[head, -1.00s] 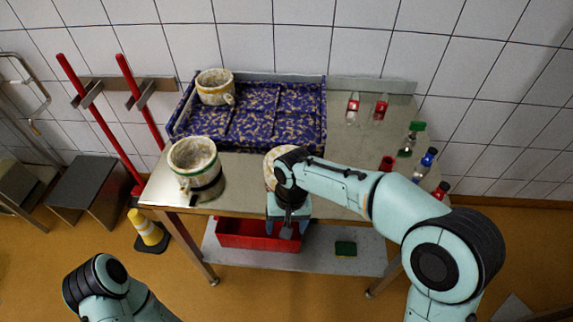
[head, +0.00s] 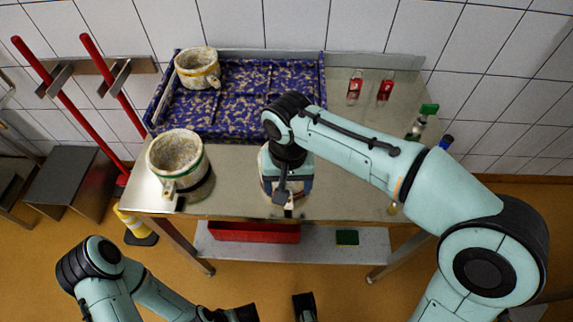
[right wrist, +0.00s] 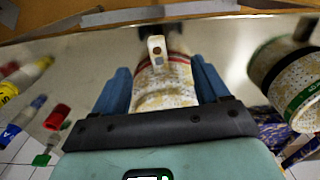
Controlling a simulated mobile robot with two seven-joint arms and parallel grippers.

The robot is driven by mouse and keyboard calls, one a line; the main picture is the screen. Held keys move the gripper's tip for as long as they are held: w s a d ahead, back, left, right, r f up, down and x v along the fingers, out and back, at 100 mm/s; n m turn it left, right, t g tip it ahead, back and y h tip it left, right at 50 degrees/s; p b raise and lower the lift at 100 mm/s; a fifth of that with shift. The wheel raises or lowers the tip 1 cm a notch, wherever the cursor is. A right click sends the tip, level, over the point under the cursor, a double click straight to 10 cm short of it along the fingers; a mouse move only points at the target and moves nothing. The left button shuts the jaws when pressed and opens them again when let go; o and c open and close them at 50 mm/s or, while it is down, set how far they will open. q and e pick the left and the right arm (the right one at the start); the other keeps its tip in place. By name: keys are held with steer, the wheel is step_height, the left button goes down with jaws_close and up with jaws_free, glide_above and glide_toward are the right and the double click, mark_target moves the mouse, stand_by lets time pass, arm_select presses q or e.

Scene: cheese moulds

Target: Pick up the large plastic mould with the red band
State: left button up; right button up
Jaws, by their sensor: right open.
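The large mould with the red band (head: 264,164) stands near the table's front edge, mostly hidden in the head view by my right arm. In the right wrist view the mould (right wrist: 164,82) is cream and speckled, with a red band and a handle. My right gripper (head: 287,193) is over it. In the right wrist view the open blue fingers of the gripper (right wrist: 162,74) lie on either side of the mould; I cannot tell whether they touch it.
A green-banded mould (head: 177,152) stands to the left on the metal table (head: 235,205). A yellow-banded mould (head: 197,66) sits on the blue patterned tray (head: 240,85) behind. A red bin (head: 255,232) is on the lower shelf.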

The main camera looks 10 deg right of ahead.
steer(key=f, duration=0.3)
steer(key=w+f+b, duration=0.1)
steer(key=f, duration=0.1)
steer(key=shift+d+f, duration=0.15)
jaws_close()
